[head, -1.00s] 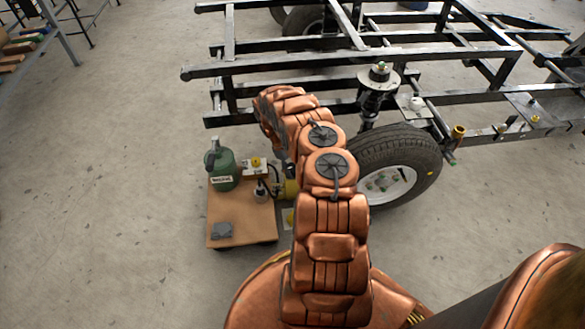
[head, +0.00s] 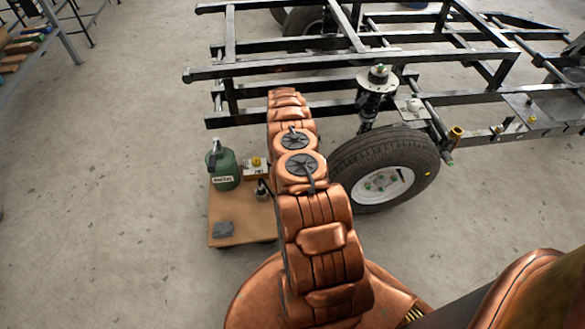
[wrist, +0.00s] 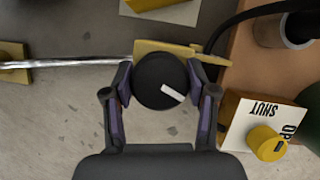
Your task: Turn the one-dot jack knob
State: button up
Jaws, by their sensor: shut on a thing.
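In the wrist view a round black knob (wrist: 159,80) with a white pointer bar sits on a yellow body (wrist: 160,49). The pointer is aimed to the lower right. My gripper (wrist: 160,86) is shut on the knob, with one finger pad at its left side and one at its right. No dot mark on it can be made out. In the head view my copper arm hides the gripper and the knob.
A yellow knob (wrist: 267,143) on a box lettered SHUT is close to the right finger. A low cart (head: 243,236) carries a green can (head: 223,168). A wheel (head: 385,168) and the black frame (head: 350,62) stand to the right and behind.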

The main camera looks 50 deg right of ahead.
dwell(0.3)
jog(key=o, duration=1.2)
jog(key=shift+c, duration=0.2)
jog(key=v, duration=0.7)
jog(key=shift+r, duration=0.3)
jog(key=shift+d, duration=0.1)
